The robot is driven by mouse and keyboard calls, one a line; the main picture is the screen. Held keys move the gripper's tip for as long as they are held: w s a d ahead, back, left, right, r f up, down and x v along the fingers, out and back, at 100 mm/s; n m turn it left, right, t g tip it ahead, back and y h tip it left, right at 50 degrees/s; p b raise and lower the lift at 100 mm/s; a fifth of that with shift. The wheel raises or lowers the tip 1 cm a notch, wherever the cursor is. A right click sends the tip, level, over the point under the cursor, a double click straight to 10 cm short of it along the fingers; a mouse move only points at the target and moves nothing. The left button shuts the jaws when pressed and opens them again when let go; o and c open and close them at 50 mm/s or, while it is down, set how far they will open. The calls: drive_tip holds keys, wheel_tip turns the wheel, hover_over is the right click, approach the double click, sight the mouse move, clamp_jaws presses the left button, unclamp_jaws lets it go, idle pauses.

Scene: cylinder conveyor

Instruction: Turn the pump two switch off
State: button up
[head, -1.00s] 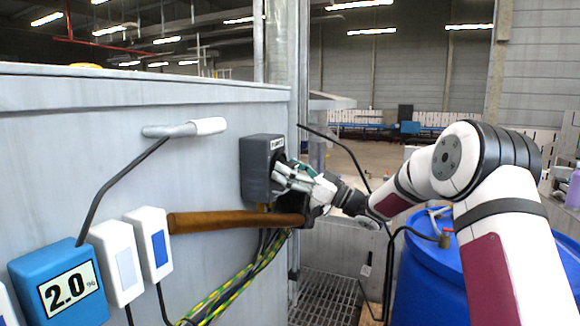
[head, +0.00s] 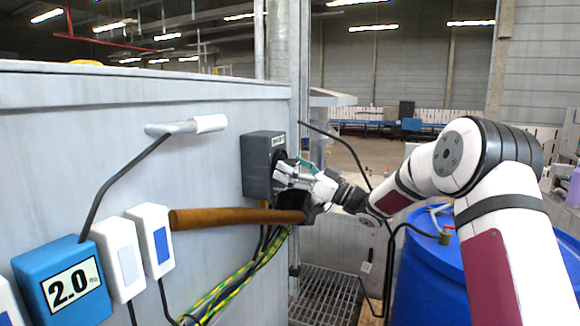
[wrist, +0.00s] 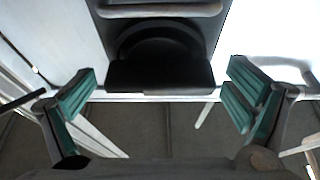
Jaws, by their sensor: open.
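A dark grey switch box (head: 262,168) is mounted on the right end of the pale grey wall panel. Its small white label is too blurred to read for certain. My gripper (head: 285,174) is at the box's right-hand face, where its fingers partly hide the switch. In the wrist view the box (wrist: 160,28) is at the top, with a wide black knob (wrist: 160,72) below its rounded collar. My gripper (wrist: 160,85) is open, one green-padded finger on each side of the knob, with gaps to both. The knob's setting cannot be read.
A wooden-handled hammer (head: 235,217) is just below the box and close under my gripper. Yellow-green cables (head: 245,272) run beneath it. A blue 2.0 % box (head: 62,285) and white switches (head: 150,240) are at left. A blue barrel (head: 425,285) stands at right.

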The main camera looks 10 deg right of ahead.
drive_tip(key=v, duration=1.2)
drive_tip(key=shift+a, duration=0.1)
drive_tip(key=w+a+r+m+t+h, duration=0.3)
drive_tip(key=r+m+t+h, duration=0.15)
drive_tip(key=h, duration=0.55)
drive_tip(key=s+d+r+m+g+h, duration=0.2)
drive_tip(key=s+m+g+h, duration=0.1)
drive_tip(key=s+h, duration=0.45)
drive_tip(key=s+a+f+m+g, duration=0.1)
drive_tip(key=s+a+f+g, duration=0.1)
drive_tip(key=s, duration=1)
drive_tip(key=s+a+f+m+g, duration=0.1)
drive_tip(key=s+f+g, duration=0.3)
drive_tip(key=s, duration=0.8)
drive_tip(key=s+a+f+m+g, duration=0.1)
drive_tip(key=s+f+g, duration=0.3)
drive_tip(key=s, duration=0.8)
wheel_tip(320, 180, down, 3)
drive_tip(key=shift+s+a+r+h, duration=0.25)
drive_tip(key=shift+s+a+h, duration=0.15)
drive_tip(key=shift+a, duration=0.5)
